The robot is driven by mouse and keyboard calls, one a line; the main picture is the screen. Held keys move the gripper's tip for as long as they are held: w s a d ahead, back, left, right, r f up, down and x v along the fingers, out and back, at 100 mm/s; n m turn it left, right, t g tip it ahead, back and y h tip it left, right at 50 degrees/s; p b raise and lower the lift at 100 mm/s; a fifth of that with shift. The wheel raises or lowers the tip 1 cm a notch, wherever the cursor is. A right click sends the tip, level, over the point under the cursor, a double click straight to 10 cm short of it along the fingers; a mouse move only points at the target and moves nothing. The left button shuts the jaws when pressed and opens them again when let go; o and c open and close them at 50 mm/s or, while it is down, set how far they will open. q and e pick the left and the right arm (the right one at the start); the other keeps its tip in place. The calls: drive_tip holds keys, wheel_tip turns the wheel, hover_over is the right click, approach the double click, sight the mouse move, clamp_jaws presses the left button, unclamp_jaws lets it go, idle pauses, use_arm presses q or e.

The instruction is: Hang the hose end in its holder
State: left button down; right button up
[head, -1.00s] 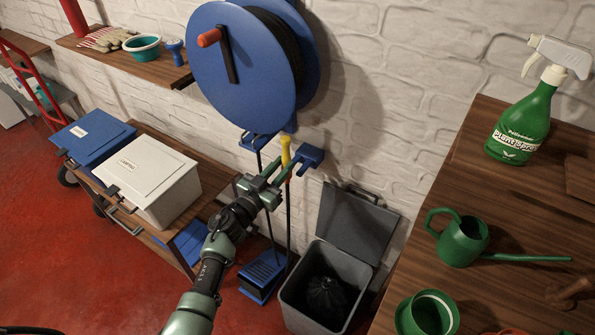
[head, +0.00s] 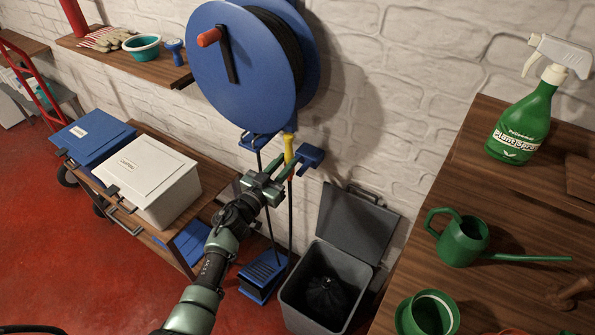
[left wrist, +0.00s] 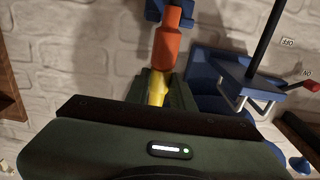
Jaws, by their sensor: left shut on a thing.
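The hose end has a yellow part (head: 289,148) and an orange-red part; it hangs upright below the blue hose reel (head: 240,65). In the left wrist view the orange part (left wrist: 171,40) points up and the yellow part (left wrist: 157,88) sits between my left fingers (left wrist: 156,94). A blue wall bracket (head: 310,156), which looks like the holder, is just right of the hose end in the head view. I cannot tell whether they touch. My right gripper is out of view.
A second blue bracket (head: 257,141) sits left of the hose end. A blue dustpan (head: 264,275) stands below. A grey open bin (head: 352,270) is at its right. A wooden bench (head: 510,225) with green cans fills the right. A white box (head: 148,178) is left.

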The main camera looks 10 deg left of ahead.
use_arm(q)
drive_tip(key=shift+w+d, duration=0.1)
drive_tip(key=shift+w, duration=0.15)
drive_tip(key=shift+b+x, duration=0.35)
drive_tip(key=shift+x, duration=0.6)
drive_tip(key=shift+w+d, duration=0.15)
drive_tip(key=shift+w, duration=0.1)
drive_tip(key=shift+b+x, duration=0.4)
drive_tip(key=shift+x, duration=0.35)
drive_tip(key=shift+f, duration=0.3)
idle(0.4)
drive_tip(key=c, duration=1.1)
unclamp_jaws()
drive_tip(key=shift+s, duration=0.2)
